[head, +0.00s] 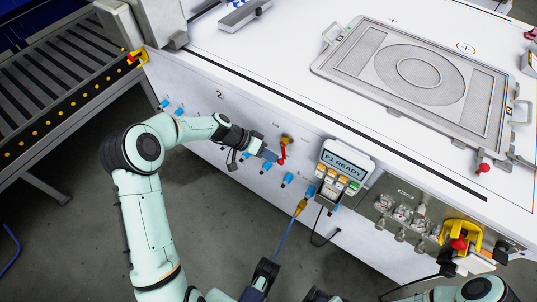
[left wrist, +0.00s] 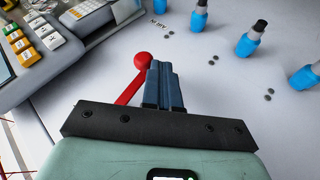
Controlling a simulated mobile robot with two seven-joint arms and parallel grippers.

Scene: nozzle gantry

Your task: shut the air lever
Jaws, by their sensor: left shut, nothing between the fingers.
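The air lever (head: 283,152) is a red handle with a round red knob, below a brass-yellow fitting (head: 287,140) on the white side panel. My left gripper (head: 268,154) is shut and empty, just left of the lever in the head view. In the left wrist view its blue-grey fingers (left wrist: 163,72) lie together just right of the lever and overlap the knob's edge. I cannot tell whether they touch it.
Several blue-tipped fittings (head: 287,180) line the panel around the lever. A control box (head: 343,170) reading "P1 READY" is to the right. A blue hose (head: 287,235) hangs from a brass connector (head: 300,207). A roller conveyor (head: 60,85) stands at the left.

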